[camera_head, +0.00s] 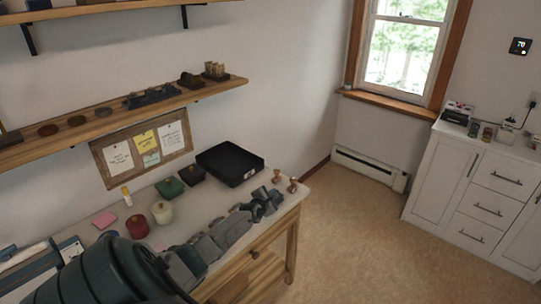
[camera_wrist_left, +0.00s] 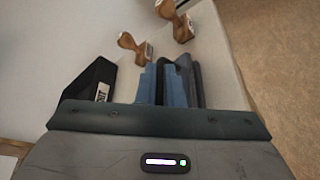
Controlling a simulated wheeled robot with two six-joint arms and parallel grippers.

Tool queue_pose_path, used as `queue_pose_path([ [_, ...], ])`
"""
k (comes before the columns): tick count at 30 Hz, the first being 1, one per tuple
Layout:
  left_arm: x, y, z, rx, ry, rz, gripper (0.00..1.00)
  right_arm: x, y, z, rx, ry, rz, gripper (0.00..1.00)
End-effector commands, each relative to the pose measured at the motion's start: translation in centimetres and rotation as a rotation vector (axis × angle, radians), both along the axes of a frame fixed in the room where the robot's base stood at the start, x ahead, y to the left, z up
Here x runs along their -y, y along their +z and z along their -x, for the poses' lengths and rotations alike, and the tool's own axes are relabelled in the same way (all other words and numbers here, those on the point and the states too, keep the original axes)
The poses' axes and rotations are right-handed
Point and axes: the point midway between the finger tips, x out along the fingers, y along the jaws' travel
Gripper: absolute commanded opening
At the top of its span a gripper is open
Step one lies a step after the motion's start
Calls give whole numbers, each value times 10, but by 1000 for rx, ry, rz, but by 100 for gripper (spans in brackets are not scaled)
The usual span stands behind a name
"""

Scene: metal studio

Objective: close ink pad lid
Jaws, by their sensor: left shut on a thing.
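My left gripper (camera_head: 262,204) reaches over the right part of the desk, near its front edge. In the wrist view the left gripper (camera_wrist_left: 175,82) is shut on a blue, flat-sided thing (camera_wrist_left: 171,84), which looks like the ink pad lid. The fingers hide much of it, and I cannot tell the lid's angle or make out the pad's base. My right gripper is not in view.
A black tray (camera_head: 230,164) with a white label stands behind the gripper. Wooden stamps (camera_head: 277,177) stand by the desk's right end. A shelf (camera_head: 118,118) hangs above.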

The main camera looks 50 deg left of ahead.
Motion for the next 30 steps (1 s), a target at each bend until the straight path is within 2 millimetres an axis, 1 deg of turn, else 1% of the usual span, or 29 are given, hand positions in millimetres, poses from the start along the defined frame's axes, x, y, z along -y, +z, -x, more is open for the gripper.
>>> queue_pose_path([
  [1,2,-4,1,-8,1,-28,0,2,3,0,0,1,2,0],
  [6,6,-10,1,-17,0,-116,0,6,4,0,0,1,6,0],
  [12,8,-12,0,-23,1,-177,0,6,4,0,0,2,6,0],
  [20,9,-14,0,-27,0,-200,0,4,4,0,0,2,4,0],
  [28,9,-14,0,-27,0,-199,0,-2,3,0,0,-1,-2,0],
  [29,9,-14,0,-27,0,-199,11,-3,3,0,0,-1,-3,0],
  [30,9,-14,0,-27,0,-199,17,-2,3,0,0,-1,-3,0],
])
